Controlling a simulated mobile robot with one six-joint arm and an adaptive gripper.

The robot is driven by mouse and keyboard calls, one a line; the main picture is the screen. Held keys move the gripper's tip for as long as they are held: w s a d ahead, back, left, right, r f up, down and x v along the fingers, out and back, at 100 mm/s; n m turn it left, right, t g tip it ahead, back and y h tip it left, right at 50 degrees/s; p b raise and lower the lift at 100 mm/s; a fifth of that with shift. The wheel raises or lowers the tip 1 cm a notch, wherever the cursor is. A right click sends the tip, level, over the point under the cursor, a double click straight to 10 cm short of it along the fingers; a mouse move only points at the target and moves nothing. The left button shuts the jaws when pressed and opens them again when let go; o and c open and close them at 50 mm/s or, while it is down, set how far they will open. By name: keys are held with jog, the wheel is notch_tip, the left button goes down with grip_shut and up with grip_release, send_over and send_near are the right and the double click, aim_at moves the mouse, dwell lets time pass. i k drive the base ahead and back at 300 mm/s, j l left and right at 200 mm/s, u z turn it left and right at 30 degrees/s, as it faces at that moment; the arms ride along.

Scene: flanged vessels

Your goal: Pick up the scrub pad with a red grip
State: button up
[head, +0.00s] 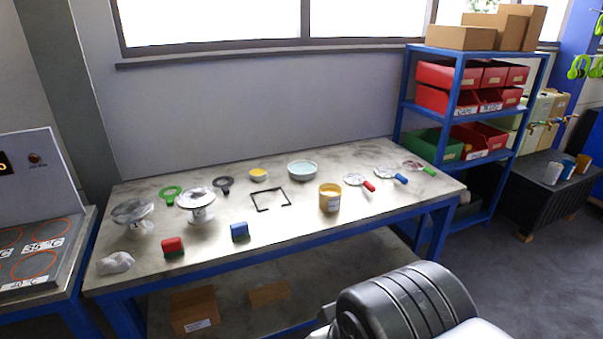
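The scrub pad with a red grip (173,245) sits near the front edge of the table (275,236), left of centre. Its red grip is on top, with a darker pad low down. A similar scrub pad with a blue grip (240,231) stands to its right, apart from it. My gripper is not visible. Only a dark part of my own arm shows at the bottom right, in front of the table and well away from the red-grip pad.
A crumpled white cloth (115,263) lies left of the red-grip pad. Two flanged vessels (197,201) (132,213) stand behind it. A yellow pot (329,198) and handled tools (392,176) are further right. A shelf rack (461,100) stands at the right. Bare tabletop lies between the two pads.

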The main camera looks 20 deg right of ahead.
aim_at(172, 247)
jog(key=i+j+u, duration=0.1)
jog(key=i+u, duration=0.3)
jog(key=i+l+u, duration=0.1)
jog(key=i+u, duration=0.25)
jog(key=i, duration=0.3)
jog(key=i+l+u, duration=0.2)
jog(key=i+u, duration=0.2)
jog(key=i, duration=0.1)
